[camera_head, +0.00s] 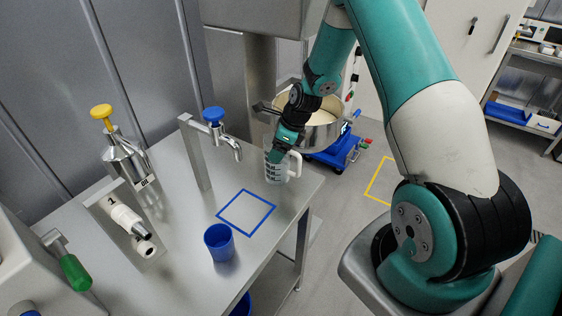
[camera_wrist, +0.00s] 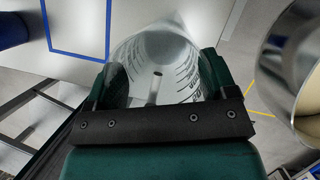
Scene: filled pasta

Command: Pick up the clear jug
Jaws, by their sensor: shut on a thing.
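The clear jug (camera_head: 274,171) stands upright near the right edge of the steel table (camera_head: 180,270), with its white handle on its right side. Its measuring marks show in the wrist view, where the jug (camera_wrist: 158,60) lies between the two green fingers. My gripper (camera_head: 284,150) comes down on the jug from above and is shut on it. It also shows in the wrist view (camera_wrist: 160,88). My gripper hides part of the jug's top in the head view. I cannot tell whether the jug's base touches the table.
A blue cup (camera_head: 219,243) stands left of a blue square outline (camera_head: 246,212) on the table. A tap with a blue knob (camera_head: 213,115) rises left of the jug. A large steel bowl (camera_head: 318,135) stands behind my gripper. A yellow-topped dispenser (camera_head: 122,160) stands at the back left.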

